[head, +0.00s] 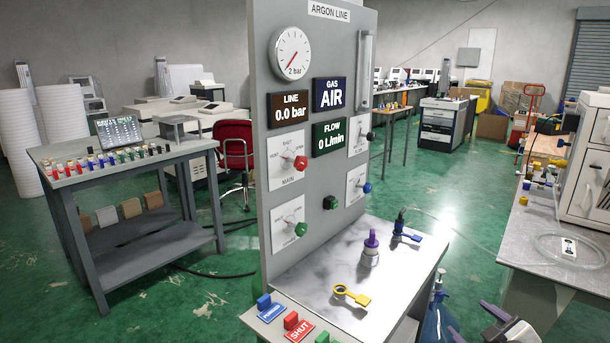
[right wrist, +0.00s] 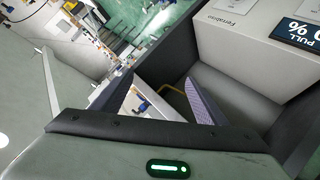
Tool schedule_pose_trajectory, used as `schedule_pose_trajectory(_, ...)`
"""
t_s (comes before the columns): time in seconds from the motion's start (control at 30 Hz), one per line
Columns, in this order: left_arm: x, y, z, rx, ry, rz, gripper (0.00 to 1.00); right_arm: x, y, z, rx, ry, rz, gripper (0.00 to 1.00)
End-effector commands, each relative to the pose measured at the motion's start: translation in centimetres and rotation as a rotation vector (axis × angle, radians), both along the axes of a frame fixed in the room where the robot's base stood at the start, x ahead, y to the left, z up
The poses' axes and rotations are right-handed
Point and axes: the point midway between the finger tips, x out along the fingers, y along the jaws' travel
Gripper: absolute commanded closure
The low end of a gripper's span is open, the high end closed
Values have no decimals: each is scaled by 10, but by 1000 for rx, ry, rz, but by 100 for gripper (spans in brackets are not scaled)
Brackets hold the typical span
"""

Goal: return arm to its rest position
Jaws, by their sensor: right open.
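My right gripper (head: 474,322) shows at the bottom right edge of the head view, low in front of the right-hand bench and right of the argon stand. In the right wrist view my right gripper (right wrist: 160,98) has its two purple-padded fingers spread apart with nothing held between them. Most of the right arm is outside the head view. My left arm and left gripper do not show in either view.
The argon line panel (head: 350,25) rises in the middle, with a marble-topped shelf (head: 325,262) holding a purple-capped bottle (head: 370,250). A bench (head: 570,262) stands at right, a grey rack table (head: 120,163) at left. Green floor (head: 450,185) is open behind.

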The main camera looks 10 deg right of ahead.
Motion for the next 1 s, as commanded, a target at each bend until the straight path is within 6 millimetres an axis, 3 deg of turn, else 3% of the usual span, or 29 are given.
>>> schedule_pose_trajectory(0.03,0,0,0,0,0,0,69,-18,27,-31,47,40,20,33)
schedule_pose_trajectory(0.2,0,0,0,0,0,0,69,-83,111,-108,199,156,64,33)
schedule_pose_trajectory(0.33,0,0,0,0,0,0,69,-144,178,-151,333,242,77,33)
schedule_pose_trajectory(0.5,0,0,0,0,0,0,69,-220,253,-180,502,336,62,33)
schedule_pose_trajectory(0.6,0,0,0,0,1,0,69,-252,284,-184,576,373,44,33)
schedule_pose_trajectory(0.7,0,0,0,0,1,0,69,-270,302,-185,621,394,30,33)
schedule_pose_trajectory(1.0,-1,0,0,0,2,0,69,-278,309,-185,641,403,24,33)
